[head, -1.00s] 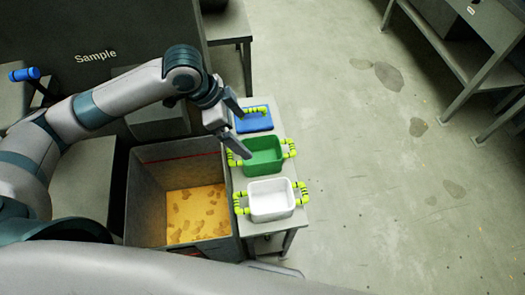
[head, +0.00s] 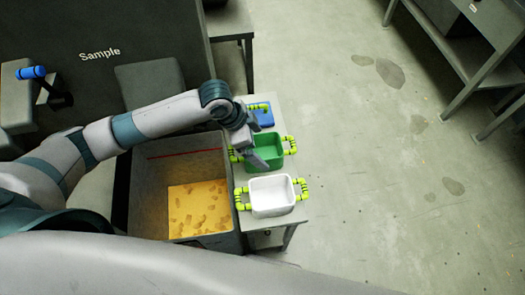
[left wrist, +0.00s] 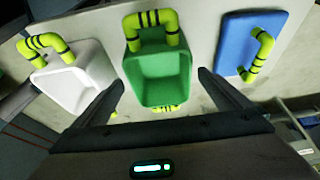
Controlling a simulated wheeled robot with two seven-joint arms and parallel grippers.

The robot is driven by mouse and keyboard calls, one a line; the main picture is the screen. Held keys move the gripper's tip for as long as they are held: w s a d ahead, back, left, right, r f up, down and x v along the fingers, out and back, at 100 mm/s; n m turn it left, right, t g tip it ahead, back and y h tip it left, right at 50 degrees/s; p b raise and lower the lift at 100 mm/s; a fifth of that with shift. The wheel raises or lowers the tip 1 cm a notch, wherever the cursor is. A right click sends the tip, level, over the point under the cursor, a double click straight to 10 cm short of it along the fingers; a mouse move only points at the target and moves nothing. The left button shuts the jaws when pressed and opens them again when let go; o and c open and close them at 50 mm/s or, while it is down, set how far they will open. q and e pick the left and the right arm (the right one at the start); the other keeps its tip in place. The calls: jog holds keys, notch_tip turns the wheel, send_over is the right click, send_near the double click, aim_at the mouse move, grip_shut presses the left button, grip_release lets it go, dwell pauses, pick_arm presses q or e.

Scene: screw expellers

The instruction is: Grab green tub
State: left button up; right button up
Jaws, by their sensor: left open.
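The green tub (head: 270,146) stands upright on a narrow grey table, with a yellow-green, black-banded handle on each side. In the left wrist view the green tub (left wrist: 158,78) lies between the two spread fingers, with one handle at the top and the other partly hidden at the bottom. My left gripper (head: 257,146) is open and empty over the tub's left side, covering part of it; the left wrist view shows the fingers (left wrist: 161,80) on either side of it. I cannot tell whether they touch it. My right gripper is not in view.
A white tub (head: 272,194) stands at the near end of the table. A blue item with a similar handle (head: 265,117) lies at the far end, partly hidden. A deep grey bin (head: 150,180) with yellow material is left of the table. The floor to the right is open.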

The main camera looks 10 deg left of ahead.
aim_at(267, 154)
pick_arm(q)
jog(key=shift+w+d+f, duration=0.1)
jog(key=shift+d+f, duration=0.15)
jog(key=shift+f, duration=0.4)
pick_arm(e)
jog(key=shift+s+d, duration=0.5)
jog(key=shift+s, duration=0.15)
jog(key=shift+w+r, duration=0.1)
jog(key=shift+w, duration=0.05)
pick_arm(q)
jog(key=shift+w+d+f, duration=0.1)
jog(key=shift+d+f, duration=0.05)
jog(key=shift+f, duration=0.1)
jog(key=p+x, duration=0.1)
jog(key=x, duration=0.3)
jog(key=shift+d+r+p, duration=0.1)
jog(key=shift+p, duration=0.25)
jog(key=shift+f, duration=0.25)
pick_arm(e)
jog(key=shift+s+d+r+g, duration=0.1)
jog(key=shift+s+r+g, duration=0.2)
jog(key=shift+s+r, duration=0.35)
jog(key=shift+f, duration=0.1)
pick_arm(q)
jog(key=shift+f, duration=0.2)
jog(key=c, duration=1.2)
